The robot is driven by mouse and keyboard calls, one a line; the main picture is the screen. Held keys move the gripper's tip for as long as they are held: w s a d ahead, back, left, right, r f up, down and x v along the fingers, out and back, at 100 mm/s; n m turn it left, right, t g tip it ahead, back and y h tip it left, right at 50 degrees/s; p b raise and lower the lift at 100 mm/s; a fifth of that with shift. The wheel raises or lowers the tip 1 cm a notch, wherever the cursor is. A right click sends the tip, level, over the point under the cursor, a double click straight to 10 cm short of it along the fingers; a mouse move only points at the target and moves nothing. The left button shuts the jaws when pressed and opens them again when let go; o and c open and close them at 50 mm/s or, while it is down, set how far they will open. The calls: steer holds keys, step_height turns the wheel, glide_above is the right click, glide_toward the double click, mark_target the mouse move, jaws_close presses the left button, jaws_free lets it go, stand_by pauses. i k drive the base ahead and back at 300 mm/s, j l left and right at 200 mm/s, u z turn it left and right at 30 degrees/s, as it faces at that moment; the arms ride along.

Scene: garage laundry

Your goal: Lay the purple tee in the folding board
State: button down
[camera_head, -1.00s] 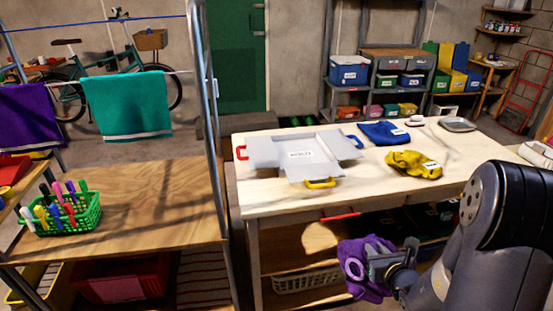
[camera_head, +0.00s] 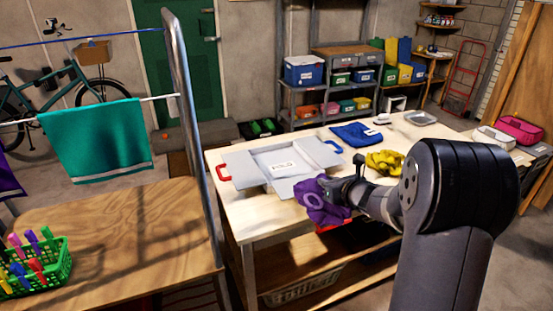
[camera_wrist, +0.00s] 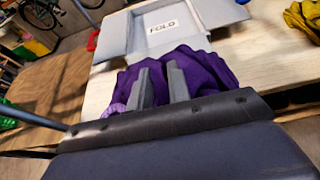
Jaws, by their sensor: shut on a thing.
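The purple tee (camera_head: 322,201) hangs bunched in my gripper (camera_head: 352,190), near the front edge of the table. In the wrist view the tee (camera_wrist: 205,68) spreads around and beyond the two fingers of my gripper (camera_wrist: 160,82), which are shut on it. The grey folding board (camera_head: 247,169) lies open on the table, with "FOLD" printed on its middle panel. It also shows in the wrist view (camera_wrist: 115,38), just beyond the tee. Whether the tee touches the board I cannot tell.
A yellow cloth (camera_head: 384,161) and a blue cloth (camera_head: 355,134) lie on the table (camera_head: 238,205) right of and behind the board. A grey tray (camera_head: 420,118) stands at the back right. A metal post (camera_head: 188,100) rises left of the table.

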mark_target(282, 166)
steer(key=i+j, duration=0.3)
steer(key=i, duration=0.2)
steer(key=i+j, duration=0.35)
steer(key=i, duration=0.2)
